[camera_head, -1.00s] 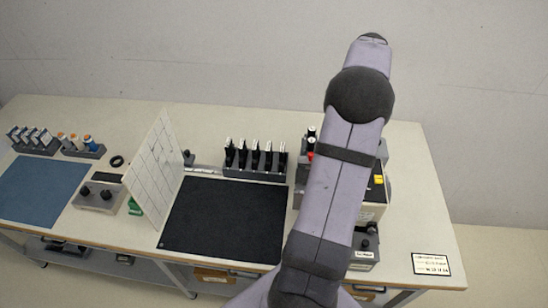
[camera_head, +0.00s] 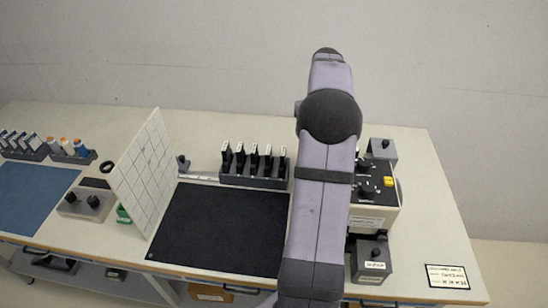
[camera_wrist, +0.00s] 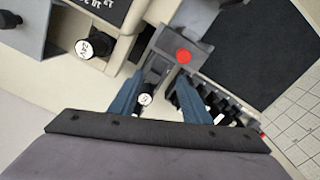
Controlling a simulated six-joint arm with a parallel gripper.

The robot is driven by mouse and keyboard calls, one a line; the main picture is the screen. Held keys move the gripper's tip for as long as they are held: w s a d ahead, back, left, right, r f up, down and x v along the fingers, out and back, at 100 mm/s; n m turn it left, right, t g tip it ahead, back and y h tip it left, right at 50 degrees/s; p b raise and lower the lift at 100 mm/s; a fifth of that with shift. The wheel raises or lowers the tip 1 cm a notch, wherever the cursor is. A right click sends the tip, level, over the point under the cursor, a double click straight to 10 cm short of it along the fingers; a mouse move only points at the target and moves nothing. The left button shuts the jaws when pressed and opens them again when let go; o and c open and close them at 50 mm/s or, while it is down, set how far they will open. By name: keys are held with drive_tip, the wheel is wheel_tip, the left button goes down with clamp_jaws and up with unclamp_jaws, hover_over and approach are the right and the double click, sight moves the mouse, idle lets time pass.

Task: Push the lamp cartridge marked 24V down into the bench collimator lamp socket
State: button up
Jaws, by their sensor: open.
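My gripper (camera_wrist: 160,78) is open in the wrist view, with a blue finger on each side. A dark cartridge with a white, marked cap (camera_wrist: 145,99) shows between the fingers, nearer the left one; the mark is too small to read surely. It stands at a grey block (camera_wrist: 160,50) with a red button (camera_wrist: 183,56), which may be the collimator lamp socket. I cannot tell how deep the cartridge sits or whether a finger touches it. In the head view my arm hides the gripper, the cartridge and this block.
A rack of several black cartridges (camera_head: 255,180) stands behind the black mat (camera_head: 220,225). A beige box with black knobs (camera_head: 378,215) and a grey knob block (camera_head: 371,262) stand right of my arm. A white gridded panel (camera_head: 147,170) rises left of the mat.

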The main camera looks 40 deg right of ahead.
wheel_tip(320, 180, down, 5)
drive_tip(key=shift+a+r+p, duration=0.1)
drive_tip(key=shift+r+p, duration=0.1)
drive_tip(key=shift+p, duration=0.6)
drive_tip(key=shift+w+f, duration=0.1)
drive_tip(key=shift+f, duration=0.15)
wheel_tip(320, 180, up, 6)
drive_tip(key=d+b, duration=0.1)
drive_tip(key=b, duration=0.3)
drive_tip(key=w+a+f, duration=0.1)
drive_tip(key=w+a, duration=0.1)
drive_tip(key=a, duration=0.4)
drive_tip(key=w+a+f+n, duration=0.1)
drive_tip(key=w+a+f, duration=0.1)
drive_tip(key=a, duration=0.4)
drive_tip(key=shift+w+a+n+t, duration=0.25)
drive_tip(key=shift+w+n+t, duration=0.05)
